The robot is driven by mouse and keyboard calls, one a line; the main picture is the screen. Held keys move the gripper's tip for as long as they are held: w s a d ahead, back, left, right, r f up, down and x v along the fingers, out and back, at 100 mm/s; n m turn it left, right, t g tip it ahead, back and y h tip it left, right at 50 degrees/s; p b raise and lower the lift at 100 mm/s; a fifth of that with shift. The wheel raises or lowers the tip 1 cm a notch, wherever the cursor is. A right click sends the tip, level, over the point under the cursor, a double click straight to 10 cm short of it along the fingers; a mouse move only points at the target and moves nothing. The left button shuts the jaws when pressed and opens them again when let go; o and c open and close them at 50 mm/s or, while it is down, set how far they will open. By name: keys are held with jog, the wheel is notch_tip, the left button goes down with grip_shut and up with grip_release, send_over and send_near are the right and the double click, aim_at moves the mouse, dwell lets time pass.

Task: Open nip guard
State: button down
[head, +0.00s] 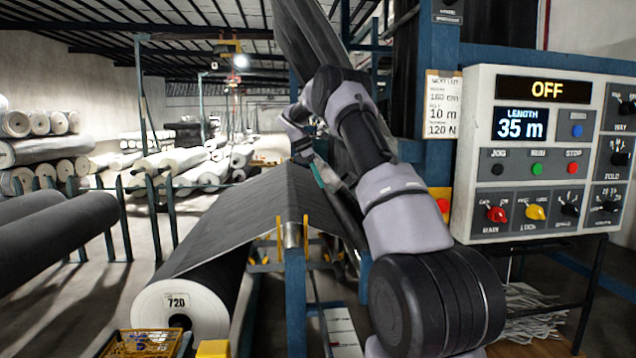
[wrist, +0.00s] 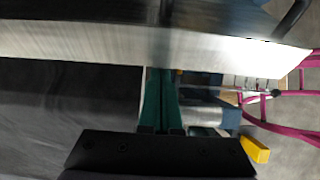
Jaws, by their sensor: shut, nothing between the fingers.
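My gripper (head: 318,174) is at the end of my arm, near the upper edge of the grey sheet in the head view. In the wrist view its green fingers (wrist: 160,100) are together with nothing between them. A long, bright metal bar (wrist: 100,45) crosses the wrist view just beyond the fingertips; I cannot tell whether they touch it. It may be the nip guard, but I cannot be sure. My arm hides much of the machine behind it in the head view.
The grey sheet (head: 245,205) runs up from a roll marked 720 (head: 190,305). A control panel (head: 545,150) reading OFF stands at right, beside a blue post (head: 436,90). Magenta tubing (wrist: 290,120) and a yellow block (wrist: 255,149) lie right of the fingers. Rolls on racks fill the left.

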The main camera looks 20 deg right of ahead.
aim_at(327, 180)
jog(key=shift+s+d+r+t+y, duration=0.15)
jog(key=shift+d+r+y, duration=0.25)
jog(key=shift+r, duration=0.2)
jog(key=shift+s+d+r+t+y, duration=0.15)
jog(key=shift+d+r+y, duration=0.15)
jog(key=shift+d+r, duration=0.25)
jog(key=d+r+y, duration=0.1)
jog(key=d, duration=0.1)
jog(key=s+d+r+y, duration=0.1)
jog(key=d+r, duration=0.1)
jog(key=d+r+t+y, duration=0.1)
jog(key=d+r, duration=0.1)
jog(key=shift+s+y, duration=0.3)
jog(key=shift+y, duration=0.1)
jog(key=shift+s+d+r+y, duration=0.15)
jog(key=shift+d+r+y, duration=0.1)
jog(key=shift+d, duration=0.15)
jog(key=shift+s+d+r+y, duration=0.1)
jog(key=shift+d+y, duration=0.15)
jog(key=shift+d, duration=0.15)
